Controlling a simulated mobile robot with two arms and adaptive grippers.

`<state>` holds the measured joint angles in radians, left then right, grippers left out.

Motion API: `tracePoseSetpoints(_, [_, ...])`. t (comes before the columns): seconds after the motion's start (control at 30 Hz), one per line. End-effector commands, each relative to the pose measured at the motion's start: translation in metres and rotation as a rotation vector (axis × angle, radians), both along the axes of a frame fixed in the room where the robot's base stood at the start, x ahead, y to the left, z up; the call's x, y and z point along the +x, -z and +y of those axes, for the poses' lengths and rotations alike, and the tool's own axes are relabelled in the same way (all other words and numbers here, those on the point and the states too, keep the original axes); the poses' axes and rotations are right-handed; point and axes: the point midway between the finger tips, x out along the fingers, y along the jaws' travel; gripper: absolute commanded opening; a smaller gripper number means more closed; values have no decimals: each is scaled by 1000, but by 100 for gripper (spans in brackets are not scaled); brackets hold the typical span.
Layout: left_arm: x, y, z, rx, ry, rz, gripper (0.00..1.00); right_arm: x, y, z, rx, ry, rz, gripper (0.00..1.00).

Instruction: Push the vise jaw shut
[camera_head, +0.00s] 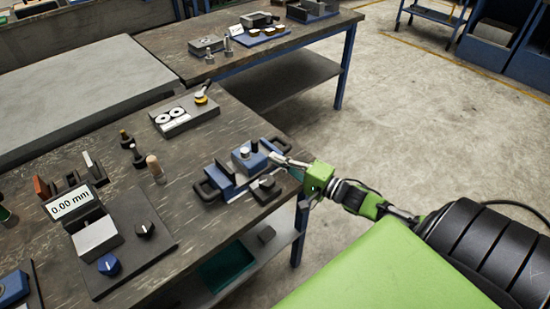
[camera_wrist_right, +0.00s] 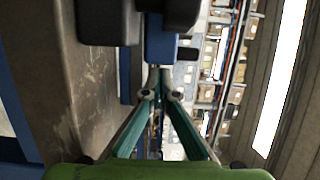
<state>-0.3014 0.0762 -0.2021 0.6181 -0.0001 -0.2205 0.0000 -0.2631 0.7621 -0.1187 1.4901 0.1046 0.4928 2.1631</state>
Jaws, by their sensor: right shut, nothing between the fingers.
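The blue vise (camera_head: 225,184) sits near the right edge of the dark workbench, with dark loop handles and grey parts. A blue block with a grey round piece on top (camera_head: 243,153) stands on it. My right gripper (camera_head: 273,157) reaches in from the right, its tips at the vise's right side by the blue jaw part. It is shut and empty. In the right wrist view my right gripper (camera_wrist_right: 157,75) has its fingertips together just below a blue block (camera_wrist_right: 161,42). I cannot tell whether they touch it. My left gripper is not in view.
A gauge block reading "0.00 mm" (camera_head: 71,202) stands at the left. A small wooden peg (camera_head: 155,168) and dark pegs stand between it and the vise. A grey tray with white rings (camera_head: 178,116) lies behind. Open floor (camera_head: 420,110) lies to the right.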

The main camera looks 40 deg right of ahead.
Motion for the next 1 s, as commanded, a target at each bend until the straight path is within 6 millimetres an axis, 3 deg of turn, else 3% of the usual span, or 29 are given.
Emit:
tracePoseSetpoints(0.47, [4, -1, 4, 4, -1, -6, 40, 7, 0, 3, 0, 0, 0, 0])
tracePoseSetpoints(0.8, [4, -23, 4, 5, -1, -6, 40, 3, -2, 46, 3, -2, 0, 0])
tracePoseSetpoints(1.0, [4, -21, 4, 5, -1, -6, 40, 3, 0, 48, 1, -3, -2, 0])
